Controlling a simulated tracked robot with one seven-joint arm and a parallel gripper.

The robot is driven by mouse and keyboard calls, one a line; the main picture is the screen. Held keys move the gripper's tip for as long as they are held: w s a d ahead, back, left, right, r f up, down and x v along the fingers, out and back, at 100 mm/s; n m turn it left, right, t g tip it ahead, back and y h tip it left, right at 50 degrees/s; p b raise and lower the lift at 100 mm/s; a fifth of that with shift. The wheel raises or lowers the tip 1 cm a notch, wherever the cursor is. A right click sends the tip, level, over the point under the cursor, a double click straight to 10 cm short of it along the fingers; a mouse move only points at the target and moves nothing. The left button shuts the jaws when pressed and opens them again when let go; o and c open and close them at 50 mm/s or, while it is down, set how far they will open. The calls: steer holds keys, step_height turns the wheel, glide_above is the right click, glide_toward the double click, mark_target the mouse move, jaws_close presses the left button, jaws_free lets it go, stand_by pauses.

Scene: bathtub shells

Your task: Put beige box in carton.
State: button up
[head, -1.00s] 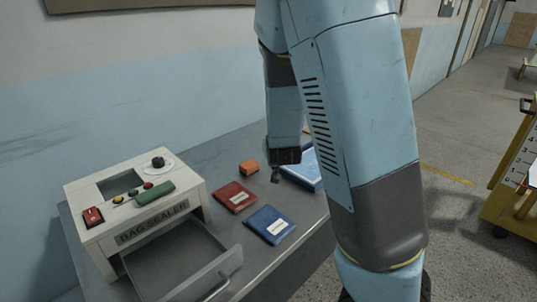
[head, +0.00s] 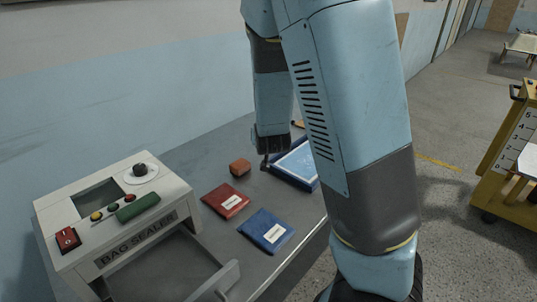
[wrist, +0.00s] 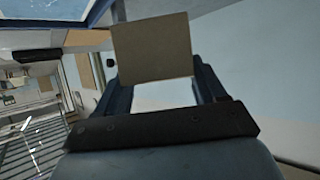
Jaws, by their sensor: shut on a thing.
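The beige box (wrist: 152,46) is in the wrist view, a flat tan face held between the two fingers of my gripper (wrist: 158,78). My gripper is shut on it. In the head view my gripper (head: 267,158) hangs over the far part of the table, between a small orange-brown block and a blue-rimmed tray. The beige box cannot be made out there. I see no carton that I can identify in either view.
A bag sealer (head: 118,225) with an open drawer stands at left. The orange-brown block (head: 239,168), red packet (head: 226,200), blue packet (head: 266,231) and blue-rimmed tray (head: 297,163) lie on the grey table (head: 190,155). A yellow cart (head: 507,165) stands on the floor at right.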

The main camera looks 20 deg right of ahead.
steer(key=x, duration=0.5)
steer(key=a+f+x, duration=0.1)
steer(key=x, duration=1)
steer(key=shift+s+a+f, duration=0.2)
steer(key=shift+s+f, duration=0.1)
steer(key=shift+w+f, duration=0.3)
steer(key=shift+f, duration=1.6)
steer(key=o, duration=1.2)
